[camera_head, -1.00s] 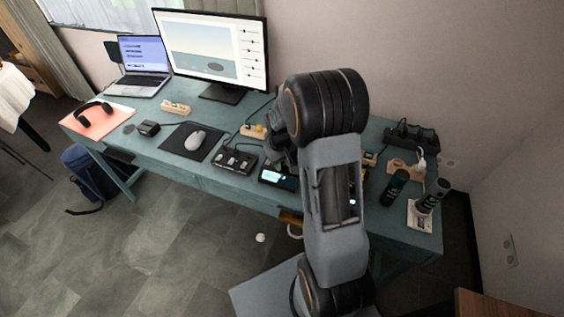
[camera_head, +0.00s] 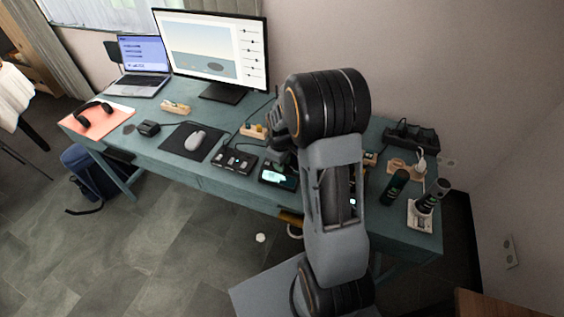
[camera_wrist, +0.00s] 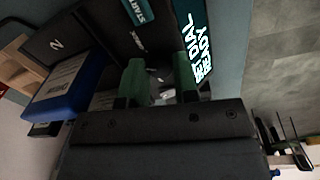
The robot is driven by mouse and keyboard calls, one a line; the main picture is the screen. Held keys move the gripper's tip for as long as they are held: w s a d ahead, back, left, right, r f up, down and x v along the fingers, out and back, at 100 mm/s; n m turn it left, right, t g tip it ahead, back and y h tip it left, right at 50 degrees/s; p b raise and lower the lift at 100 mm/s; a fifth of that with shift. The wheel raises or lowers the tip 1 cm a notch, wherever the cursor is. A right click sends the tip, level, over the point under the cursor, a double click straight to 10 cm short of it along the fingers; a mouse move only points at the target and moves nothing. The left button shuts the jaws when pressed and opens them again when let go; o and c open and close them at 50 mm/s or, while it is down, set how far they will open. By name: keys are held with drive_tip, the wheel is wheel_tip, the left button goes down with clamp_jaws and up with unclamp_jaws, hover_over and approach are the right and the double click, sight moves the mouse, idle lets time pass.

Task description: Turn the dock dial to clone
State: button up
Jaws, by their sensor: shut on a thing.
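The dock (camera_wrist: 100,28) is a dark box seen close up and turned on its side in the wrist view. It has a teal START button (camera_wrist: 137,10), a bay marked 2, and a lit screen (camera_wrist: 194,45) with the words DIAL and READY readable. A blue drive (camera_wrist: 70,90) sits at the dock's left. My gripper (camera_wrist: 160,80) has its two green-tipped fingers closed around the small dial (camera_wrist: 162,76) beside the screen. The dial is mostly hidden in shadow between the fingers, and its setting cannot be read. In the head view my arm hides much of the dock, but its lit screen (camera_head: 277,175) shows.
The teal desk (camera_head: 200,178) also holds a button panel (camera_head: 234,160) and a mouse (camera_head: 195,140) left of the dock. Dark cans (camera_head: 396,186) and a power strip (camera_head: 411,136) stand to the right. A monitor (camera_head: 212,52) stands behind.

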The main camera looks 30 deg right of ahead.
drive_tip(key=o, duration=0.6)
drive_tip(key=shift+o, duration=0.2)
drive_tip(key=shift+r, duration=0.15)
wheel_tip(320, 180, up, 14)
drive_tip(key=shift+s+a+f, duration=0.15)
drive_tip(key=shift+a+f, duration=0.05)
drive_tip(key=shift+a, duration=0.1)
